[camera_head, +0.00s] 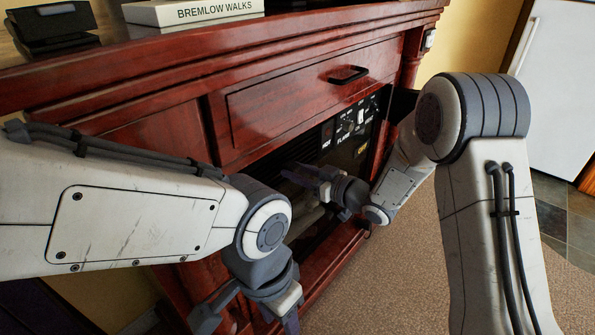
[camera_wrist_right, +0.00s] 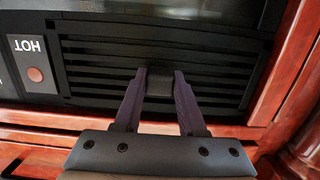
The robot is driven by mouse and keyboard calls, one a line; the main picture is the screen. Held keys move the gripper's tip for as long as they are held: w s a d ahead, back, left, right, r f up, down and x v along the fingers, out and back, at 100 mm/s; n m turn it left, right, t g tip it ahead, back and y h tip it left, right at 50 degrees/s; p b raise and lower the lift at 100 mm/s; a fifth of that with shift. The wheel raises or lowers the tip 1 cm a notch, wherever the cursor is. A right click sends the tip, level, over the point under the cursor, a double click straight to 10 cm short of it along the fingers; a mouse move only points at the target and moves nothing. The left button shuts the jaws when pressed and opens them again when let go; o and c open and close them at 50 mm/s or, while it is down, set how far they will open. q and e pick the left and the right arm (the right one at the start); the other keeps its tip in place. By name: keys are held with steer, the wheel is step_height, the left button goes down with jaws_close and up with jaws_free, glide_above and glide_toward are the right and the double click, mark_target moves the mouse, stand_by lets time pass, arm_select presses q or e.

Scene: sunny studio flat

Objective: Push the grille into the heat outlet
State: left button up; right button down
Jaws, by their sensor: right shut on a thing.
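The black slatted grille (camera_wrist_right: 100,77) fills the upper middle of the right wrist view, lying along the dark front of the fireplace. In the head view it is a dark slatted strip (camera_head: 277,160), partly behind my grippers and arm. My right gripper (camera_wrist_right: 160,82) is shut on a small black tab (camera_wrist_right: 159,90) at the middle of the grille. It also shows in the head view (camera_head: 316,177). I cannot tell how deep the grille sits in the outlet. My left gripper (camera_head: 247,318) is low in front of the fireplace, its fingers spread and empty.
The red wooden fireplace surround (camera_head: 300,110) has a drawer with a black handle (camera_head: 348,74). A control panel (camera_head: 355,125) lies right of the grille; its HOT label (camera_wrist_right: 27,46) is upside down in the wrist view. A book (camera_head: 193,12) lies on top. Carpet (camera_head: 400,270) is clear.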

steer(key=shift+w+a+r, duration=0.1)
steer(key=shift+c, duration=2)
jaws_free()
steer(key=shift+a, duration=0.1)
steer(key=o, duration=0.4)
steer(key=f+p+v, duration=0.1)
steer(key=v, duration=0.6)
steer(key=shift+r, duration=0.4)
